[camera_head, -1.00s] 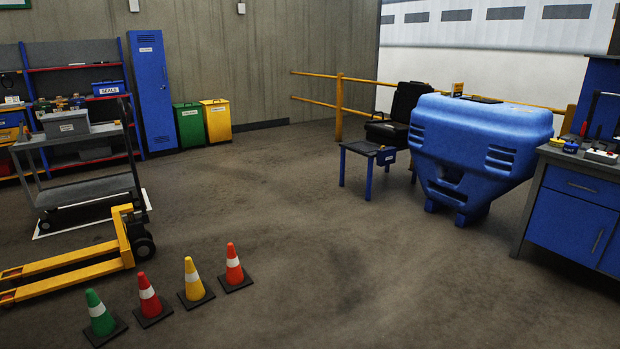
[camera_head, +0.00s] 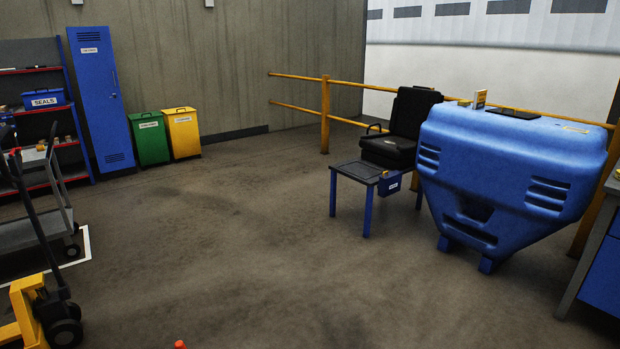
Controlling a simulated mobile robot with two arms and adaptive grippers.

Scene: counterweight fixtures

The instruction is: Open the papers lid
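Two lidded bins stand against the back wall, a green bin (camera_head: 149,138) on the left and a yellow bin (camera_head: 182,132) beside it. Each has a handle on top and a white label too small to read surely. Both lids look closed. I cannot tell which of these is marked papers. Neither of my grippers is in view.
A blue locker (camera_head: 100,95) stands left of the bins. A cart (camera_head: 35,225) and yellow pallet truck (camera_head: 25,310) are at the left. A black chair (camera_head: 405,130) and large blue machine (camera_head: 510,165) stand right. The middle floor is clear.

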